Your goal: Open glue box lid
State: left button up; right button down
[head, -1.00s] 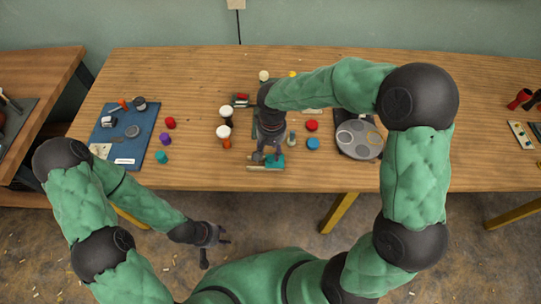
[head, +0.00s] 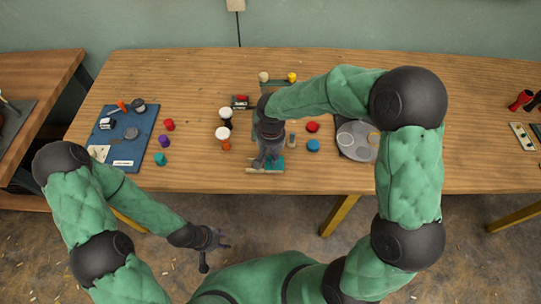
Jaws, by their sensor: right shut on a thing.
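A small teal piece (head: 281,163), which looks like part of the glue box, shows near the front edge of the table in the head view. A pale strip (head: 262,171) lies along its front. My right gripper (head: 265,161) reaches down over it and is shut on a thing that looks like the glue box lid. The fingers and wrist hide most of the box, so the lid's angle cannot be told. My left gripper (head: 222,243) is open and empty, low in front of the table, away from the box.
Goblet-shaped pieces (head: 223,133) stand just left of my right gripper. Red (head: 312,127) and blue (head: 313,145) round pieces lie to its right, near a grey round plate (head: 352,143). A blue board (head: 140,144) with small parts lies at left.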

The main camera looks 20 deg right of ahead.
jog(key=a, duration=0.2)
jog(key=w+a, duration=0.1)
jog(key=a, duration=0.2)
jog(key=shift+w+a+p, duration=0.3)
jog(key=shift+w+a, duration=0.05)
jog(key=shift+a, duration=0.05)
jog(key=c, duration=1.1)
grip_release()
notch_tip(320, 180, up, 12)
jog(key=shift+d, duration=0.1)
